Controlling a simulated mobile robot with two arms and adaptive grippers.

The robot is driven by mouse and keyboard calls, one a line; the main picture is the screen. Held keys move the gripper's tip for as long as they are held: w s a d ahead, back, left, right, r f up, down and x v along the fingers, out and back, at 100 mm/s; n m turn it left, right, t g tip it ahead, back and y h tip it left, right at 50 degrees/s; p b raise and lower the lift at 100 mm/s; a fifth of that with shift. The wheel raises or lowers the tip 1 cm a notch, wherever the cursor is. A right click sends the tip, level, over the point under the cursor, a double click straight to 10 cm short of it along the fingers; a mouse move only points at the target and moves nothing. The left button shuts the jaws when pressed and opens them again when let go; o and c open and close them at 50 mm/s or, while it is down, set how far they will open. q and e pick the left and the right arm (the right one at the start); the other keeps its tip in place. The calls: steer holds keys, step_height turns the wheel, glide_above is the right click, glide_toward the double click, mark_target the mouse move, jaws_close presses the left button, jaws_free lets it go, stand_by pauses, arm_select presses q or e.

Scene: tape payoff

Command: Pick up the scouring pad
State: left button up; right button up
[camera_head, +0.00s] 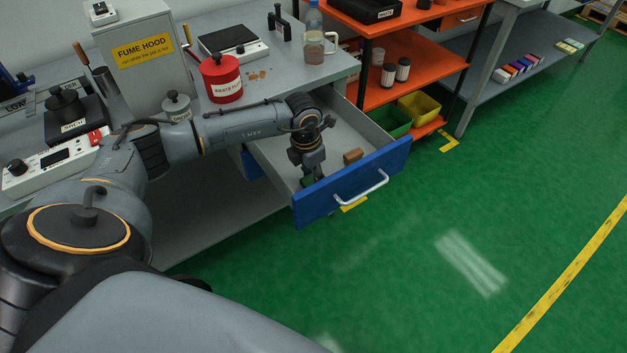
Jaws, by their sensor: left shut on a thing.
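My left gripper (313,173) reaches down into the open drawer (338,128) and is shut on a small dark green thing, which looks like the scouring pad (306,182). The gripper hides most of the pad. It is low in the drawer near the front left corner, and I cannot tell whether the pad touches the drawer floor. My right gripper is not in view.
A brown block (353,156) lies in the drawer, right of my gripper. The blue drawer front (350,186) has a pale handle (362,188). A red waste can (222,80) stands on the bench above. An orange shelf (415,75) stands at the right.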

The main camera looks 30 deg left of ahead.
arm_select(q)
step_height(320, 180, up, 10)
steer(key=shift+b, duration=0.3)
stand_by(0.3)
